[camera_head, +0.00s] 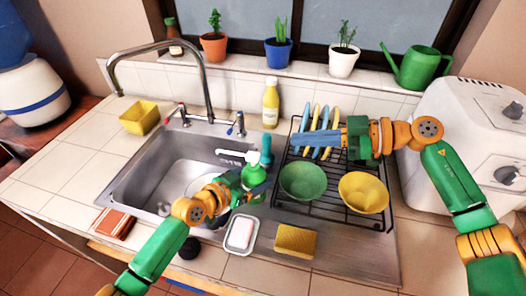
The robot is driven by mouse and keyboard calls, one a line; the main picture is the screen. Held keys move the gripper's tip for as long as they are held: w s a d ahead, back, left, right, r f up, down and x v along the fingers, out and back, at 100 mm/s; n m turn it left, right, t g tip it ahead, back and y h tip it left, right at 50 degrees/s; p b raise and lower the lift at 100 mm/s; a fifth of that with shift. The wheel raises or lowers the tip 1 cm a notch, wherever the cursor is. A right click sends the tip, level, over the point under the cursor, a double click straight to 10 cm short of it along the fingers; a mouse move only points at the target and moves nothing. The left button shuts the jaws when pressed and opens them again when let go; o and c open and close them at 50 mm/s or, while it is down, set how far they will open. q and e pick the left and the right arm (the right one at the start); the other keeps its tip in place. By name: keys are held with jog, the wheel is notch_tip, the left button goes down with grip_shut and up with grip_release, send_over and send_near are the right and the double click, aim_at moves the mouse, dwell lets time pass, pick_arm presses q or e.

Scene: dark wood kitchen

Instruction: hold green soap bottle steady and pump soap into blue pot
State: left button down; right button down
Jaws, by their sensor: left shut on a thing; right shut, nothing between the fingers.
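The green soap bottle (254,176) with a white pump head (236,156) stands at the sink's right edge. My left gripper (246,192) is shut on the bottle from the lower left and hides part of its lower body. The pump spout points left over the sink. My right gripper (300,140) is shut and empty, pointing left, to the upper right of the pump and in front of the dish rack's plates. A blue pot (278,53) with a green plant stands on the windowsill at the back.
The steel sink (150,180) lies left, under a tall faucet (204,85). A dish rack (375,215) holds plates, a green bowl (303,181) and a yellow bowl (363,192). A soap dish (240,246) and sponge (295,241) sit in front. A teal object (266,150) is behind the bottle.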

jog(key=shift+d+m, duration=0.4)
jog(key=shift+m, duration=0.3)
jog(key=shift+a, duration=0.15)
pick_arm(q)
jog(key=shift+a, duration=0.1)
pick_arm(e)
jog(key=x, duration=0.3)
jog(key=f+x, duration=0.1)
jog(key=x, duration=0.3)
jog(key=f+x, duration=0.1)
jog(key=x, duration=0.2)
jog(key=shift+w+f, duration=0.15)
jog(key=shift+f, duration=0.8)
